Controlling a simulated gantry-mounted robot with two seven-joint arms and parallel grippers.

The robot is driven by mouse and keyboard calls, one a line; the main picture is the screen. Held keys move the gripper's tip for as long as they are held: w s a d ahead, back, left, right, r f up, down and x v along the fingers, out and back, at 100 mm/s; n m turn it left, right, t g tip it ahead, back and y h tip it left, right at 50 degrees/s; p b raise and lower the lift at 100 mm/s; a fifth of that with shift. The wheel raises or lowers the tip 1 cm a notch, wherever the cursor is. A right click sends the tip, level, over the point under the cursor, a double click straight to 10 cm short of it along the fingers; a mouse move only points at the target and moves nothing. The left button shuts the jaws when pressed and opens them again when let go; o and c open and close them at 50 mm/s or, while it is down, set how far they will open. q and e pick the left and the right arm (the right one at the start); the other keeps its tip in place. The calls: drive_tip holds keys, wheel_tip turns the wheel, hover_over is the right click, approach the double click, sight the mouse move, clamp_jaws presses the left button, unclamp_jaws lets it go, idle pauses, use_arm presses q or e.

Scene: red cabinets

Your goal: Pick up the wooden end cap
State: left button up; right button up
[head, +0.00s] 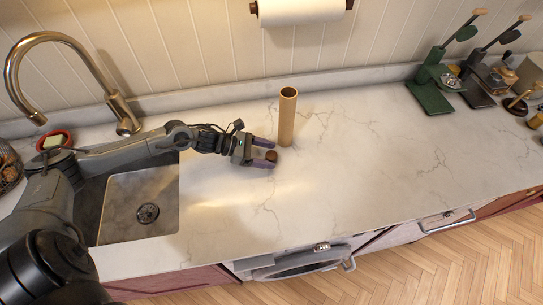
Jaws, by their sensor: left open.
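The wooden end cap (271,156) is a small dark brown round piece on the white marble counter. My left gripper (269,154) reaches in from the left, low over the counter. Its two purple-tipped fingers are open, with the end cap between or just at their tips. I cannot tell whether the fingers touch it. My right gripper is not in view.
An upright cardboard-coloured tube (287,117) stands just behind the gripper. The sink (140,205) and brass tap (122,112) are at left. Kitchen tools (433,88) stand at far right. A paper roll (300,11) hangs on the wall. The counter right of the gripper is clear.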

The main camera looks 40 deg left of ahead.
use_arm(q)
drive_tip(key=c, duration=1.1)
drive_tip(key=shift+r, duration=0.1)
